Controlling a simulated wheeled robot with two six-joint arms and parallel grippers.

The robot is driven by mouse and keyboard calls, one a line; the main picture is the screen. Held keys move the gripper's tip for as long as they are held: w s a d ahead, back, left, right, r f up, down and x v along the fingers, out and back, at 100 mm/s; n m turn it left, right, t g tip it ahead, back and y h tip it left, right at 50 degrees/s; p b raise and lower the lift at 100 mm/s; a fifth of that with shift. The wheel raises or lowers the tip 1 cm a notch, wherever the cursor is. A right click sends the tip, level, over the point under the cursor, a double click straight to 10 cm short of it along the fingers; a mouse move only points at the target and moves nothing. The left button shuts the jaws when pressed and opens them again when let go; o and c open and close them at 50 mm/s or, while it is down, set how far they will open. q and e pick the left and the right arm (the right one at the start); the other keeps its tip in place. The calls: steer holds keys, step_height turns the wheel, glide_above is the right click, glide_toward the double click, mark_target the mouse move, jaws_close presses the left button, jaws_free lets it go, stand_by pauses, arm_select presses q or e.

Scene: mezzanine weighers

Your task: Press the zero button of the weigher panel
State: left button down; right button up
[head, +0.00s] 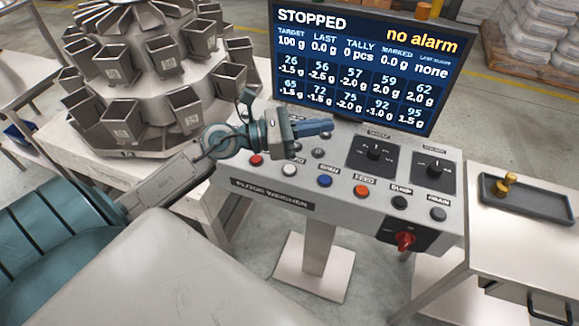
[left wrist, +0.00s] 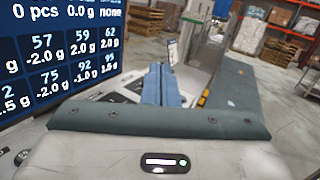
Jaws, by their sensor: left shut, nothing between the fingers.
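The weigher panel (head: 335,205) is a grey sloped console at the middle of the head view. A row of buttons runs along its front: red (head: 255,159), white (head: 289,169), blue (head: 325,180), orange (head: 361,190), black (head: 400,201) and dark grey (head: 438,213). The small labels are too blurred to tell surely which is zero. My left gripper (head: 328,127) is shut and empty above the panel's back part, pointing right, apart from the front buttons. Its blue fingers (left wrist: 161,85) are together in the left wrist view. It hides part of the panel's back left.
A screen (head: 360,60) behind the panel reads STOPPED and no alarm. Two dark knobs (head: 373,153) (head: 436,169) and a red switch (head: 404,241) are on the panel. The multi-head weigher (head: 115,75) stands left. A table at right bears a dark tray (head: 535,205).

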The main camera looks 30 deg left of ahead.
arm_select(q)
step_height(320, 180, down, 4)
steer(key=a+m+g+y, duration=0.2)
steer(key=m+g+y, duration=0.15)
steer(key=m, duration=0.25)
steer(key=m+g+y, duration=0.2)
steer(key=m+y, duration=0.1)
steer(key=y, duration=0.1)
glide_above(285, 169)
step_height(285, 169, down, 4)
steer(key=shift+r, duration=0.2)
steer(key=shift+f, duration=0.1)
step_height(285, 169, down, 6)
steer(key=shift+f+b, duration=0.2)
steer(key=shift+b, duration=0.4)
steer(key=shift+f+b, duration=0.65)
steer(key=shift+b, duration=0.25)
steer(key=shift+f+b, duration=0.55)
steer(key=shift+b, duration=0.1)
